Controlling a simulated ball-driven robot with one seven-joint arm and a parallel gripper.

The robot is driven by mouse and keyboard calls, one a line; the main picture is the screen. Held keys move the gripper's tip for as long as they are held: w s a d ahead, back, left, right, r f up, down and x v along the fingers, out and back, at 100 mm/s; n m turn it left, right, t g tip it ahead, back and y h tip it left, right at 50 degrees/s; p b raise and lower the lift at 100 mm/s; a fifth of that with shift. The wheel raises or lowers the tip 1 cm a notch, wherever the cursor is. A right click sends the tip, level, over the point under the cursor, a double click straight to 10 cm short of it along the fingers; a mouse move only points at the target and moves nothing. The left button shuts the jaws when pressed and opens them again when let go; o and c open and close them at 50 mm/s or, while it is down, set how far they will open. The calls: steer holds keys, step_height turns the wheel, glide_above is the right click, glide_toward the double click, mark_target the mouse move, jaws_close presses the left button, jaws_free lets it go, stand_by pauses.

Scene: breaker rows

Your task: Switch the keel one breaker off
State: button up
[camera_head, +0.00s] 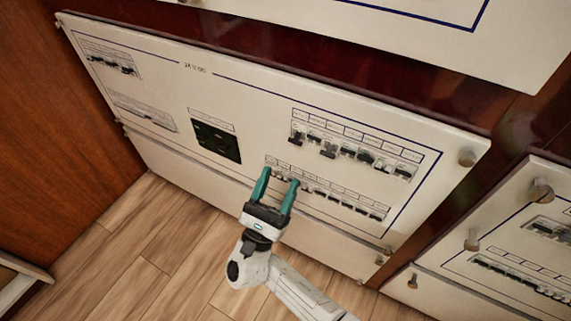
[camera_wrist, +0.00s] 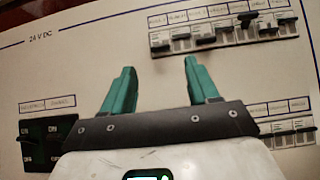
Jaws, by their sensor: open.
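My gripper (camera_head: 280,178) is open and empty, with its two teal fingers pointing at the white 24 V DC panel (camera_head: 265,105). In the head view its fingertips overlap the left end of the lower breaker row (camera_head: 340,202). The upper breaker row (camera_head: 352,155) lies above and to the right of the fingers. In the wrist view the gripper (camera_wrist: 159,66) has bare panel between its fingers, and the upper row (camera_wrist: 222,34) is at the upper right. Part of the lower row (camera_wrist: 292,134) shows at right. Breaker labels are too small to read, so I cannot tell which is keel one.
A black switch block (camera_head: 215,140) is left of the fingers, and also in the wrist view (camera_wrist: 47,143). Another breaker panel (camera_head: 510,245) with protruding knobs stands at lower right. A wooden wall (camera_head: 55,110) is at left. Wooden floor (camera_head: 160,240) lies below.

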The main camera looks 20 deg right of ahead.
steer(key=v, duration=0.4)
stand_by(0.6)
